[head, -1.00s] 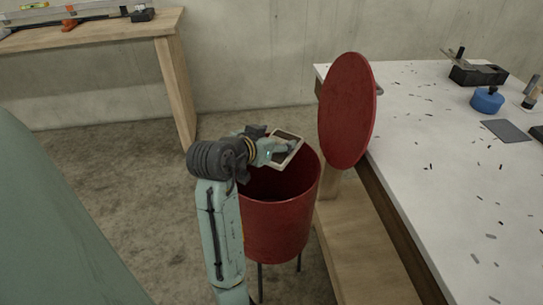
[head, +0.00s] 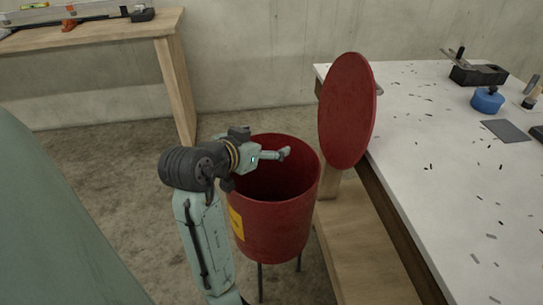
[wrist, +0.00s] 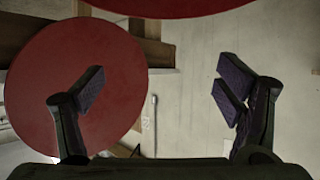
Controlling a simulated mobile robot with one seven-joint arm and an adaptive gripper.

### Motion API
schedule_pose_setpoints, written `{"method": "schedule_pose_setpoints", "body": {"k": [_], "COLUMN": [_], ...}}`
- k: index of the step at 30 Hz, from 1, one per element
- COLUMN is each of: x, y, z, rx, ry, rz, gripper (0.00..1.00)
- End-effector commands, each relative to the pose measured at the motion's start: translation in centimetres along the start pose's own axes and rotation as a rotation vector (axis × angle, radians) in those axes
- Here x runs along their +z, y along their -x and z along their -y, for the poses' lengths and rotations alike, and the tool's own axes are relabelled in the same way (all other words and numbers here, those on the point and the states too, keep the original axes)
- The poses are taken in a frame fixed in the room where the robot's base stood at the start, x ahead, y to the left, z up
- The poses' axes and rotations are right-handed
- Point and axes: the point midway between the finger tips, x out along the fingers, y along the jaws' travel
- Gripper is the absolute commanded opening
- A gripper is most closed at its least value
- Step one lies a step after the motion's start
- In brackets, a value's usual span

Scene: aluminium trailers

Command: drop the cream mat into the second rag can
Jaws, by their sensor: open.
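A red round can (head: 275,232) stands on thin legs with its round red lid (head: 347,112) raised at its right side. A yellow label shows on its left wall. No other can is in view. My gripper (head: 284,153) is over the can's mouth, near the far rim. In the wrist view my gripper (wrist: 160,88) has its fingers wide apart with nothing between them. The lid (wrist: 72,85) is behind the left finger, and a red edge is at the top. The cream mat is not visible in either view now; the can's floor is hidden by its front wall.
A white workbench (head: 450,170) stands right of the can, with a blue round object (head: 487,100), a dark grey sheet (head: 506,131) and scattered dark bits. A wooden table (head: 95,40) is at the back left. Bare concrete floor lies left of the can.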

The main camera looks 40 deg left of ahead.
Motion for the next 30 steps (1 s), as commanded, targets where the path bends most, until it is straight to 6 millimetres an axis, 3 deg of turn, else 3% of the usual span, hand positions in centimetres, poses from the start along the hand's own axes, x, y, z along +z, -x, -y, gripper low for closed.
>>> {"method": "schedule_pose_setpoints", "body": {"k": [3,10,28,30], "x": [0.0,0.0,0.0,-0.7], "y": [2.6,5.6,6.1,6.0], "z": [0.1,0.0,0.0,0.2], "rx": [-0.004,-0.002,0.0,-0.018], "ry": [0.0,0.0,0.0,0.004], "rz": [-0.001,-0.001,0.001,-0.024], "gripper": [0.86,0.86,0.86,0.86]}}
